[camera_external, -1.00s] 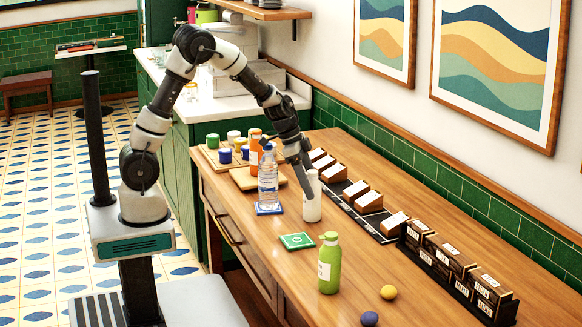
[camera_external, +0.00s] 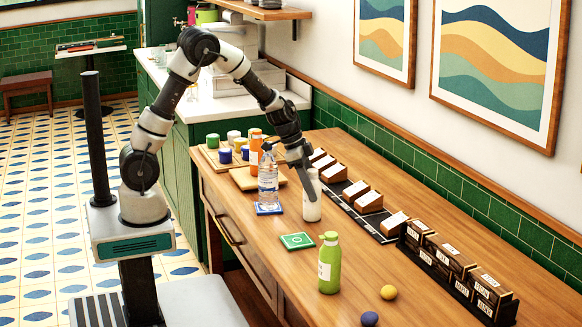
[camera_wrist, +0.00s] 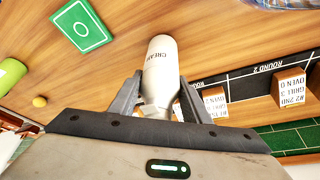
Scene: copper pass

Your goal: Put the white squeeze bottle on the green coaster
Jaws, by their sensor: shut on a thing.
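The white squeeze bottle (camera_external: 312,203) stands upright on the wooden table, or very slightly above it; I cannot tell which. My gripper (camera_external: 311,184) is shut on its upper part. In the wrist view the bottle (camera_wrist: 161,66), with dark lettering on it, sits between the two fingers of my gripper (camera_wrist: 158,95). The green coaster (camera_external: 297,241) lies flat and empty on the table, in front of and left of the bottle. It also shows in the wrist view (camera_wrist: 82,27), apart from the bottle.
A clear water bottle (camera_external: 268,181) stands on a blue coaster (camera_external: 269,209) left of my gripper. A green bottle (camera_external: 330,265) stands in front. Labelled boxes (camera_external: 484,290) line the right.

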